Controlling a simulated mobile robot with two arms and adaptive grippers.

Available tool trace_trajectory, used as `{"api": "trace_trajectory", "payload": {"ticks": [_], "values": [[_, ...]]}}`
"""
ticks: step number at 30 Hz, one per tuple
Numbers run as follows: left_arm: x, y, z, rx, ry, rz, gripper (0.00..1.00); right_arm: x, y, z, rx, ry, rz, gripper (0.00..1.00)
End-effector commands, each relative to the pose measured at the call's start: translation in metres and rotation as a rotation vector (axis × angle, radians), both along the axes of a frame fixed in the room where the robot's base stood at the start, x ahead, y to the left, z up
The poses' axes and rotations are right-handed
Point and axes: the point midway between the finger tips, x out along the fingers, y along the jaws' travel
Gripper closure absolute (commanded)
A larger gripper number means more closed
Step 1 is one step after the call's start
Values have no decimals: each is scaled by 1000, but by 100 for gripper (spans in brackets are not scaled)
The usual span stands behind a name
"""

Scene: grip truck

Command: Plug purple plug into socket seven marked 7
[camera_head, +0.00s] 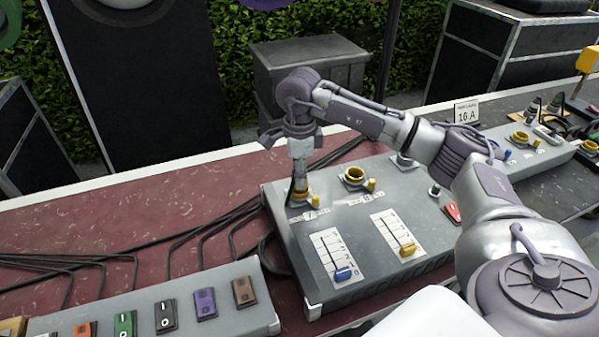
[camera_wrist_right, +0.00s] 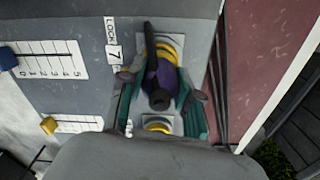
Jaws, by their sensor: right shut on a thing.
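My right gripper (camera_head: 299,184) points down over socket seven (camera_head: 303,203) at the left end of the grey control box. In the right wrist view the gripper (camera_wrist_right: 161,87) is shut on the purple plug (camera_wrist_right: 160,74), one finger on each side. A dark cable rises from the plug. My left gripper is not in view.
A yellow socket marked 8 (camera_head: 354,175) is to the right on the grey box (camera_head: 290,262). Blue (camera_head: 343,274) and yellow sliders (camera_head: 407,249) lie in front. A switch strip (camera_head: 243,325) stands at the lower left. Black cables (camera_head: 200,232) cross the red table.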

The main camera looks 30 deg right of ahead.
Motion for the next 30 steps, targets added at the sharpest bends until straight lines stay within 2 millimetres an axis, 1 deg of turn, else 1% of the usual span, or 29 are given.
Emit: {"api": "trace_trajectory", "payload": {"ticks": [12,13,18,24,25,27,28,30], "values": [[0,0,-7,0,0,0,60,0,0,-8,0,0,0,100],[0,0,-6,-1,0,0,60,0,0,-8,0,0,0,65],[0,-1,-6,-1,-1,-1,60,0,0,-7,0,0,0,37],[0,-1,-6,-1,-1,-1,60,0,0,-7,0,0,0,37],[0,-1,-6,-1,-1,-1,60,0,0,-8,0,0,0,36],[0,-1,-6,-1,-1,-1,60,0,0,-8,0,0,0,24],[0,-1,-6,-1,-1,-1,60,0,0,-8,0,0,0,21],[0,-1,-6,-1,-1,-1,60,0,0,-8,0,0,0,21]]}}
